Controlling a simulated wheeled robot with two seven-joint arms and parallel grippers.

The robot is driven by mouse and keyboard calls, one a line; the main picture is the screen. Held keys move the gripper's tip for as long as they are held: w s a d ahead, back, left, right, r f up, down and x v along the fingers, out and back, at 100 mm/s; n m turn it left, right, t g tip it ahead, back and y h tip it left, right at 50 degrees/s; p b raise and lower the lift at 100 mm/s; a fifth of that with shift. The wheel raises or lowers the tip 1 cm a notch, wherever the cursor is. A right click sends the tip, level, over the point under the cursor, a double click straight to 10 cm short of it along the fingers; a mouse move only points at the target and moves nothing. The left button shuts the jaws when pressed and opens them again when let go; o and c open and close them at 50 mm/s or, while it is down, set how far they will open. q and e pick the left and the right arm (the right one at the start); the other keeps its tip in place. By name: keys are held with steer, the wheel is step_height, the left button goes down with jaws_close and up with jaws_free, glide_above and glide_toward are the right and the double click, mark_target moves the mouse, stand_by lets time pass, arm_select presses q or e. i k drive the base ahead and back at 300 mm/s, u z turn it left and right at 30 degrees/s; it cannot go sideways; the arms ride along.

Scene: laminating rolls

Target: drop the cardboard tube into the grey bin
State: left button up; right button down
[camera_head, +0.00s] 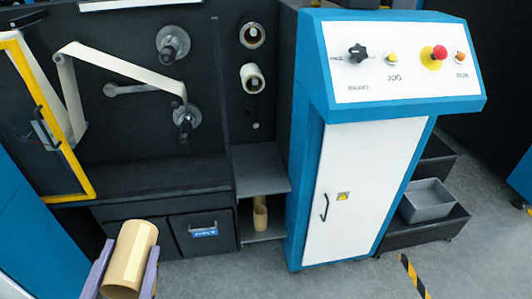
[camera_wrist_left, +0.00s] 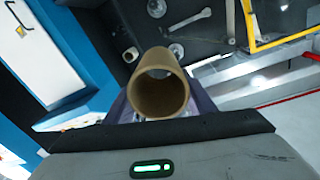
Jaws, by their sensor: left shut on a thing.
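A tan cardboard tube (camera_head: 130,258) is in my left gripper (camera_head: 122,280) at the bottom left of the head view, with a purple finger on each side of it. In the left wrist view the tube (camera_wrist_left: 160,92) points its hollow end at the camera, between the fingers. The left gripper is shut on it, and the tube is held up in front of the machine. A grey open bin (camera_head: 428,200) sits on a dark step at the right, beyond the white cabinet and far from the left gripper. Its inside looks empty. My right gripper is not in view.
A blue and white control cabinet (camera_head: 350,190) stands between the tube and the bin. Another tan tube (camera_head: 260,213) stands on a low shelf. Dark drawers (camera_head: 200,232) lie behind the held tube. A yellow-framed door (camera_head: 78,170) is at the left. Grey floor is open in front.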

mark_target(416, 203)
steer(key=u, duration=0.9)
steer(key=i, duration=0.9)
steer(key=z, duration=3.2)
steer(key=k, duration=1.25)
steer(key=z, duration=0.8)
steer(key=i, duration=3.2)
steer(key=u, duration=0.6)
steer(key=i, duration=1.5)
steer(key=u, duration=1.2)
